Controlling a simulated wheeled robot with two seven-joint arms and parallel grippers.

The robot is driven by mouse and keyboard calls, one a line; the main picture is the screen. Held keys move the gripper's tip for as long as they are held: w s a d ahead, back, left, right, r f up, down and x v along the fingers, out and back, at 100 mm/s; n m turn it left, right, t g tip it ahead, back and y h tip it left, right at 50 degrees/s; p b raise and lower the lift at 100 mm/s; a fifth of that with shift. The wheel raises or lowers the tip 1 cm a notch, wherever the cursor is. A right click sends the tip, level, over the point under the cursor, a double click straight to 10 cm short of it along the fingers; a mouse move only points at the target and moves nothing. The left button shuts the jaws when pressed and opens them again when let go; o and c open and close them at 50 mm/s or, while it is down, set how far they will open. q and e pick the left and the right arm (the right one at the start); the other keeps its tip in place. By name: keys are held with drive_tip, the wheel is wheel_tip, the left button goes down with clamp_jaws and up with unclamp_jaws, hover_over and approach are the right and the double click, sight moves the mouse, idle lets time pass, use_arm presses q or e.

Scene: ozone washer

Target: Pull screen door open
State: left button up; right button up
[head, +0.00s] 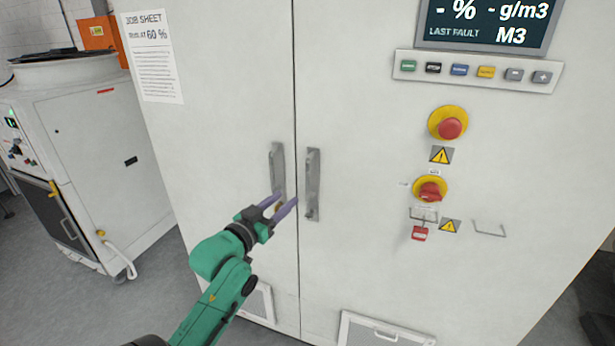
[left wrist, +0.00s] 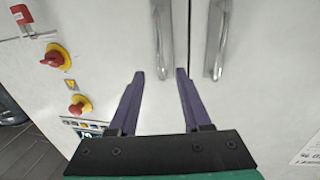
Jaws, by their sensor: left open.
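The right cabinet door (head: 372,150) carries a display screen (head: 490,22) at its top. It looks shut, flush with the plain left door (head: 235,110) along a vertical seam. Its upright grey bar handle (head: 313,185) is just right of the seam; the left door's handle (head: 278,172) is just left. My left gripper (head: 285,198) is open and empty in front of the handles' lower ends. In the left wrist view, turned upside down, the screen door's handle (left wrist: 163,40) lines up between the fingertips (left wrist: 160,74). The gap in depth is hard to judge. My right gripper is out of view.
The screen door has a button strip (head: 475,72), a red emergency button (head: 450,128), a red rotary switch (head: 430,191) and a red padlock tag (head: 420,234). A white wheeled machine (head: 95,150) stands at the left. Grey floor (head: 150,290) shows in front of it.

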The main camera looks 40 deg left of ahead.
sight(307, 181)
use_arm(q)
drive_tip(key=w+p, duration=0.1)
drive_tip(key=w, duration=0.3)
drive_tip(key=w+a+p, duration=0.1)
drive_tip(key=w, duration=0.3)
drive_tip(key=w+p, duration=0.1)
drive_tip(key=w, duration=0.2)
drive_tip(key=shift+w+a, duration=0.35)
drive_tip(key=shift+w, duration=0.25)
clamp_jaws()
drive_tip(key=shift+f, duration=0.1)
